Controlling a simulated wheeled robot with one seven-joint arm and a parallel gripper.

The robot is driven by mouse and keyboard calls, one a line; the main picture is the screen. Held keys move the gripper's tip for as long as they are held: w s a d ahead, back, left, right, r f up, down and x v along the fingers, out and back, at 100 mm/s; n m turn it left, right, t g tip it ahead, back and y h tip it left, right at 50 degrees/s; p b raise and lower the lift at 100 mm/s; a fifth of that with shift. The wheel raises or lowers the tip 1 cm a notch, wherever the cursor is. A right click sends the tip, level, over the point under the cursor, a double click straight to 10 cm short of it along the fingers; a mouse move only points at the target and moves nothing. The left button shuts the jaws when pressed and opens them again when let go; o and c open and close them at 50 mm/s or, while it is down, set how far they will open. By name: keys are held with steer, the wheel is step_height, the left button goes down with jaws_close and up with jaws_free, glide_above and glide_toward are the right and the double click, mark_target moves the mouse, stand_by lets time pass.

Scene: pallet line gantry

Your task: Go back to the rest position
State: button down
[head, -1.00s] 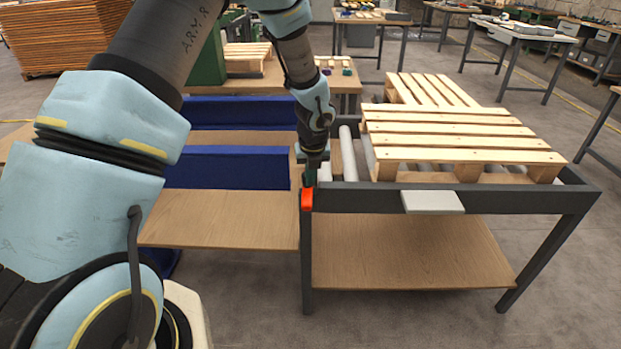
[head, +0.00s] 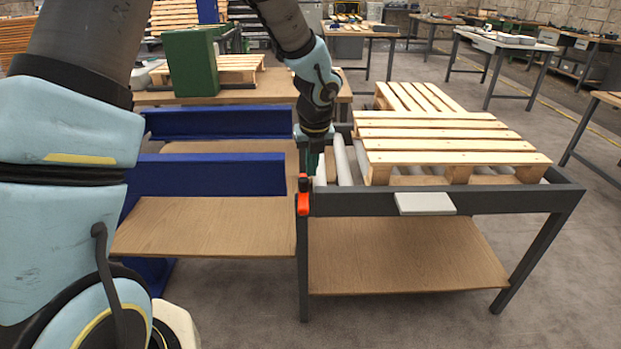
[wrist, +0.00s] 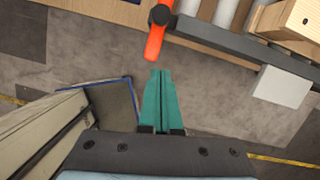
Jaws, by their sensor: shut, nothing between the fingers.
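My gripper (wrist: 160,82) shows in the wrist view as two green fingers held together, with nothing between them. In the head view my gripper (head: 310,170) points down near the left end of the roller table, by its corner post. A red-orange handle (head: 303,204) is mounted at that corner, just below the gripper. In the wrist view the handle (wrist: 155,40) lies ahead of the fingertips, with a visible gap in the picture.
A wooden pallet (head: 440,137) rests on the rollers of the dark-framed table (head: 520,202). A light grey plate (head: 425,203) sits on its front rail. Blue barriers (head: 210,174) and a wooden shelf (head: 200,228) stand to the left. Grey floor is open in front.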

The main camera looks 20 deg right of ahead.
steer(key=shift+r, duration=0.3)
steer(key=w+a+r+n, duration=0.1)
steer(key=a+r+n, duration=0.1)
steer(key=a+n, duration=0.7)
steer(key=w+a+r+n, duration=0.1)
steer(key=a+r+n, duration=0.1)
steer(key=a+n, duration=0.7)
steer(key=s+a+r+n, duration=0.1)
steer(key=s+a+n, duration=0.3)
steer(key=a+n, duration=0.4)
steer(key=s+a+r+n+g, duration=0.1)
steer(key=s+a+n, duration=0.3)
steer(key=a+n, duration=0.5)
steer(key=n, duration=0.2)
steer(key=shift+a+n, duration=0.15)
steer(key=shift+n, duration=0.25)
